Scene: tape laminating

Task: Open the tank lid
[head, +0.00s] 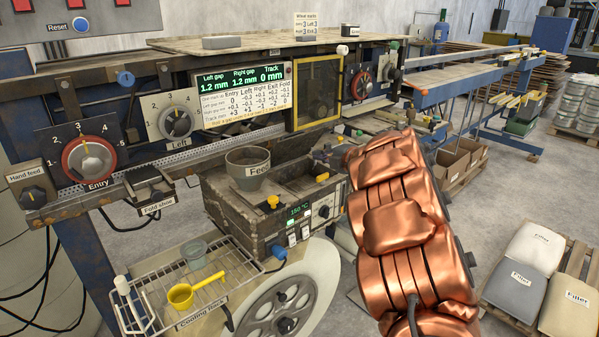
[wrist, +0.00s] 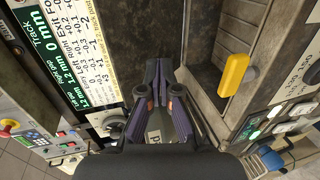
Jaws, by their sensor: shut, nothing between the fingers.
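The grey, worn tank (head: 235,212) stands below the machine rail in the head view, with a "Feed" cup (head: 248,170) on its top. A yellow handle (head: 322,178) shows at its right part, near the lid area; the lid's outline is hard to tell. In the wrist view a yellow-orange handle (wrist: 234,75) stands on a grey surface, right of my gripper (wrist: 157,72) and apart from it. My gripper's fingers are together and empty. In the head view my copper arm covers the right of the tank, and the gripper cannot be made out clearly.
A display panel (head: 240,80) and a yellow-framed window (head: 318,95) are above the tank. A cooling rack (head: 150,300) with a yellow ladle (head: 190,292) is at the lower left. Controls (head: 302,225) are on the tank's front. Filler bags (head: 535,245) lie on the right floor.

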